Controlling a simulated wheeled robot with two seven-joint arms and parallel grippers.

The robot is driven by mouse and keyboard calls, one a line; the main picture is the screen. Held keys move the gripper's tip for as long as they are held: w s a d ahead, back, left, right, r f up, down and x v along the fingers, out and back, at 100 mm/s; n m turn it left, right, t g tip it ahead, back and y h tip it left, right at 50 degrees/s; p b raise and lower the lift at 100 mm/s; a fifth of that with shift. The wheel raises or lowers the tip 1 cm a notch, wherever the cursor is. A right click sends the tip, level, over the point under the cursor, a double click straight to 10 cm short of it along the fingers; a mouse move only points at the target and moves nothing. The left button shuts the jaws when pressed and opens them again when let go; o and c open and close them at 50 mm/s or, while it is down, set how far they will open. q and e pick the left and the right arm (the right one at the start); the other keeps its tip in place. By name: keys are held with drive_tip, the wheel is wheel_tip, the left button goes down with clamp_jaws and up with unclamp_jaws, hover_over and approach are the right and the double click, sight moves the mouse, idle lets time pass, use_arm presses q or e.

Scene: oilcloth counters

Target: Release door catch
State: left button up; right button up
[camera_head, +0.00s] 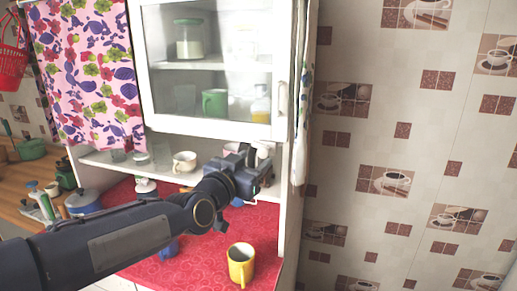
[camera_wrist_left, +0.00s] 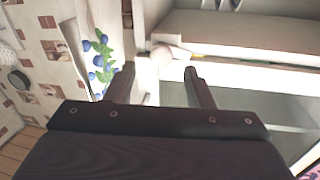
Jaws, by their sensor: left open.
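The white cabinet door (camera_head: 212,128) with a glass pane appears closed at the upper middle of the head view. A slim pale handle (camera_head: 282,98) is on its right edge. My left gripper (camera_head: 253,158) is below the door's lower right corner, over the lower shelf area, apart from the handle. In the left wrist view the two dark fingers of my left gripper (camera_wrist_left: 159,69) are spread, with nothing held between them. A small pale rounded thing (camera_wrist_left: 162,55) shows just beyond the fingertips; I cannot tell what it is. No separate catch can be made out. My right gripper is out of view.
A yellow mug (camera_head: 241,264) stands on the red oilcloth (camera_head: 205,238) below my arm. White cups, one of them (camera_head: 184,161) clear to see, stand on the lower shelf. A green mug (camera_head: 215,103) is behind the glass. A flowered curtain (camera_head: 85,70) hangs left. Tiled wall lies right.

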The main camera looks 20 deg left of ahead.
sight(262, 153)
use_arm(q)
drive_tip(key=shift+p+x, duration=0.5)
drive_tip(key=shift+x, duration=1.75)
drive_tip(key=shift+a+f, duration=0.1)
drive_tip(key=shift+a, duration=0.05)
drive_tip(key=c, duration=1)
drive_tip(key=n+b, duration=0.1)
drive_tip(key=b, duration=0.2)
drive_tip(key=shift+f+n, duration=0.3)
drive_tip(key=shift+f, duration=0.05)
drive_tip(key=shift+r+n+b, duration=0.15)
drive_tip(key=shift+n+b, duration=0.45)
drive_tip(key=shift+b, duration=0.1)
drive_tip(key=shift+r, duration=0.15)
drive_tip(key=o, duration=1)
